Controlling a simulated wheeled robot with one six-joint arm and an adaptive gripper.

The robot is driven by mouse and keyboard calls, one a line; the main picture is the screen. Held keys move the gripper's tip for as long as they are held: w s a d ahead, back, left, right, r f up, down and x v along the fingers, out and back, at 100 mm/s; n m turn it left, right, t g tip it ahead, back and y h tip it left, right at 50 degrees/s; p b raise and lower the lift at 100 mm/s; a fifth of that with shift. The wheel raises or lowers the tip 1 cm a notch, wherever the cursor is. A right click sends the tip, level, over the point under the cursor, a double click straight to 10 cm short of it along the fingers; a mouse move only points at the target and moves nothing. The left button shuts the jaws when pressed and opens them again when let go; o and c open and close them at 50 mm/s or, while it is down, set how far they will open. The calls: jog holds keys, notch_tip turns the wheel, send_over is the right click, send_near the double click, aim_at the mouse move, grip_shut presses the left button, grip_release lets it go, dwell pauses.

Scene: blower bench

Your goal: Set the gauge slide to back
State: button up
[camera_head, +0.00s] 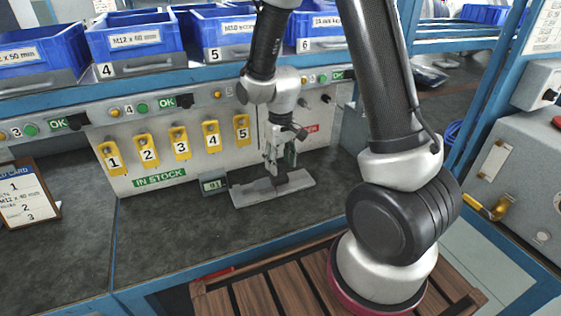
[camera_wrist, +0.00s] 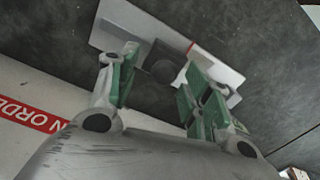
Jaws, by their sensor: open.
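The gauge is a pale flat plate (camera_head: 247,194) on the dark bench top, with a small display (camera_head: 214,185) at its left end. A dark slide (camera_head: 279,182) sits near the middle of the plate, partly hidden by my gripper (camera_head: 280,166). My gripper points down over the slide and is open. In the wrist view the dark slide with its round knob (camera_wrist: 163,70) lies between the spread green-padded fingers of my gripper (camera_wrist: 160,82). The plate (camera_wrist: 122,22) shows beyond them. I cannot tell whether a finger touches the slide.
A panel with yellow numbered tags (camera_head: 181,140) and an IN STOCK label stands behind the gauge. Blue bins (camera_head: 133,38) line the shelf above. A card stand (camera_head: 26,196) is at the left. The bench top (camera_head: 180,235) is clear in front and to the left of the gauge.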

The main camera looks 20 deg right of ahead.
aim_at(281, 166)
notch_tip(281, 166, up, 12)
dwell(0.4)
jog(key=shift+s, duration=0.1)
jog(key=s+d+r+m+t, duration=0.1)
jog(key=s+d+r+t, duration=0.1)
jog(key=s+d+r, duration=0.2)
jog(key=s+d+r+m+t, duration=0.1)
jog(key=s+d+r+t, duration=0.1)
jog(key=s+d+r, duration=0.3)
jog(key=s+r, duration=0.4)
jog(key=s, duration=0.6)
jog(key=shift+s+r+m, duration=0.3)
jog(key=shift+s+r, duration=0.05)
jog(key=shift+r, duration=0.05)
